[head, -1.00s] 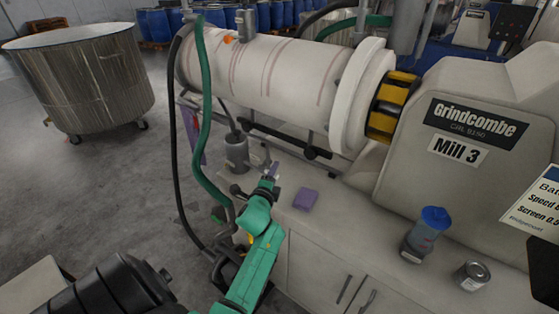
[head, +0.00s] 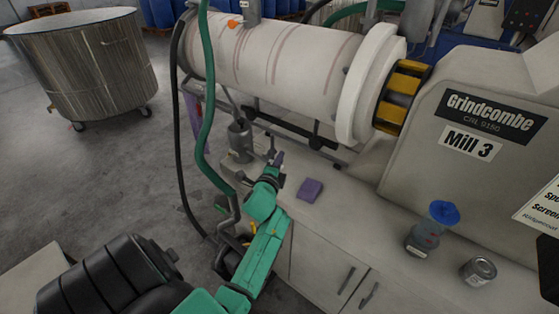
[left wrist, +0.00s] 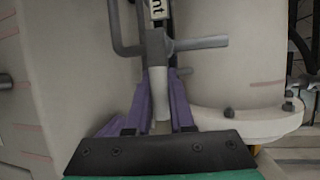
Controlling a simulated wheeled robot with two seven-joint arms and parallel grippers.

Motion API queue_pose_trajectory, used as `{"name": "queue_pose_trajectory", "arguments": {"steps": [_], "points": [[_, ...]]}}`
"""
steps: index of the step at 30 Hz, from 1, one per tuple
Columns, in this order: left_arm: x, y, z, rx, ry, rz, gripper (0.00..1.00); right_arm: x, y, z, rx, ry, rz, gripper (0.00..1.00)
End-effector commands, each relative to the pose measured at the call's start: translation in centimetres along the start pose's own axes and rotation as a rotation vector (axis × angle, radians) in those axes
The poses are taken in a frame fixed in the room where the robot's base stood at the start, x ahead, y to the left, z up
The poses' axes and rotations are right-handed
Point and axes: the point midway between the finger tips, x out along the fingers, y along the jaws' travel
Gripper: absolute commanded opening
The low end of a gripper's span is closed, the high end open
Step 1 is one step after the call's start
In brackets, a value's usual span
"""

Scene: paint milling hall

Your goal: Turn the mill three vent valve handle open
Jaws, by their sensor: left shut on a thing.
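The vent valve handle (left wrist: 158,88) shows in the left wrist view as a pale grip hanging below a grey metal lever and pipe piece. In the head view my left gripper (head: 277,162) is small, above the cabinet top, below the white mill barrel (head: 275,65) of Mill 3. The handle is too small to make out there. My right gripper is not in view.
Green and black hoses hang left of the gripper. A wheeled steel tub (head: 90,70) stands on the open floor at left.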

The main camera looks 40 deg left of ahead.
Motion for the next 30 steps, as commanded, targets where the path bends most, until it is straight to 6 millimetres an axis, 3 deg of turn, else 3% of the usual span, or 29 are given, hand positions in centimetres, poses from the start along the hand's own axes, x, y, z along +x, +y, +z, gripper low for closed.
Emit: {"name": "queue_pose_trajectory", "arguments": {"steps": [30], "points": [[0.06,-0.39,0.17,0.002,-0.002,-0.008,0.00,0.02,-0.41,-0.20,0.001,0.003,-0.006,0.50]]}}
